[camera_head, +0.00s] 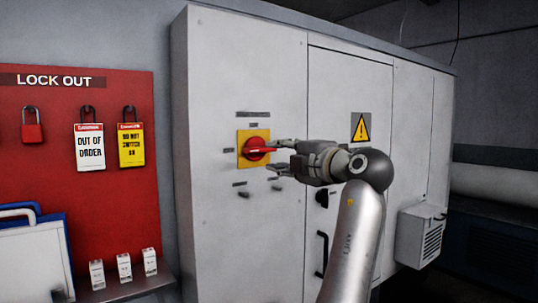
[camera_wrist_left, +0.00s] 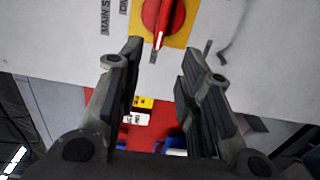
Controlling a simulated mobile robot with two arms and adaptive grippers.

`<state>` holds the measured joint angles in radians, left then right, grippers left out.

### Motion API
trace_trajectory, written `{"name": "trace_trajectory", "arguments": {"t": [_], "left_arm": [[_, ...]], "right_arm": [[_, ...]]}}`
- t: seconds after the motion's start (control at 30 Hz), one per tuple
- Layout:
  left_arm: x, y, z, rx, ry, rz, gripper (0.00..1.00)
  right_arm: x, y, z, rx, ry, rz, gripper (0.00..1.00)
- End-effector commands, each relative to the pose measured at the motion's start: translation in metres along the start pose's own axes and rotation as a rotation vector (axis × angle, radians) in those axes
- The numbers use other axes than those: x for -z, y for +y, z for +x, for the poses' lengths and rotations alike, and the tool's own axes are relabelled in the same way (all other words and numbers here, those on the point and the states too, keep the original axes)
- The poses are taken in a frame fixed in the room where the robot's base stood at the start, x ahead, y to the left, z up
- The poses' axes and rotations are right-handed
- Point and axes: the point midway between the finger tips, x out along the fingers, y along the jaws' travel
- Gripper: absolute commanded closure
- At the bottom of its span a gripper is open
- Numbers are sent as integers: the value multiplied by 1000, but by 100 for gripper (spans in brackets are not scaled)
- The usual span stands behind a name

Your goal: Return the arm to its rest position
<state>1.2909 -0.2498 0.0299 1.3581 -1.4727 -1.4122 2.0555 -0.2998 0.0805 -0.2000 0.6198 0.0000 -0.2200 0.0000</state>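My left gripper (camera_head: 274,156) is in front of the white cabinet (camera_head: 240,70), with its fingers pointing left towards the red rotary switch (camera_head: 254,150) on its yellow plate. In the left wrist view the two fingers (camera_wrist_left: 164,52) stand apart with nothing between them. The switch's red handle (camera_wrist_left: 167,22) shows just beyond the fingertips there. Its handle lies about level in the head view. In the head view the upper finger overlaps the switch's right side; I cannot tell whether it touches. My right gripper is in neither view.
A red lockout board (camera_head: 110,200) on the left holds a red padlock (camera_head: 32,125) and two hanging tags. Small white boxes (camera_head: 124,267) stand on a ledge below. A black door handle (camera_head: 321,253) and a vented box (camera_head: 424,238) stick out from the cabinet.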

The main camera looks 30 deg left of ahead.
Motion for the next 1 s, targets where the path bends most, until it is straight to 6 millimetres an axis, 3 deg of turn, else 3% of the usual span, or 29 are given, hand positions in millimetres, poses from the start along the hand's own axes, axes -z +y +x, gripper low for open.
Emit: {"name": "trace_trajectory", "arguments": {"t": [0.2, 0.73, 0.87, 0.97, 1.0], "left_arm": [[0, 0, -13, 0, -1, 0, 66], [-5, -7, -11, 2, -10, 28, 66], [-35, -47, -3, 6, -70, 184, 66], [-71, -105, 4, 11, -161, 389, 66], [-86, -132, 6, 12, -203, 478, 66]], "right_arm": [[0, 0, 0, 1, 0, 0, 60], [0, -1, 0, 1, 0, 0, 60], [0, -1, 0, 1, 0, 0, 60], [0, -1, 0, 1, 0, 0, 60], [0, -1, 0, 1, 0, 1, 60]]}}
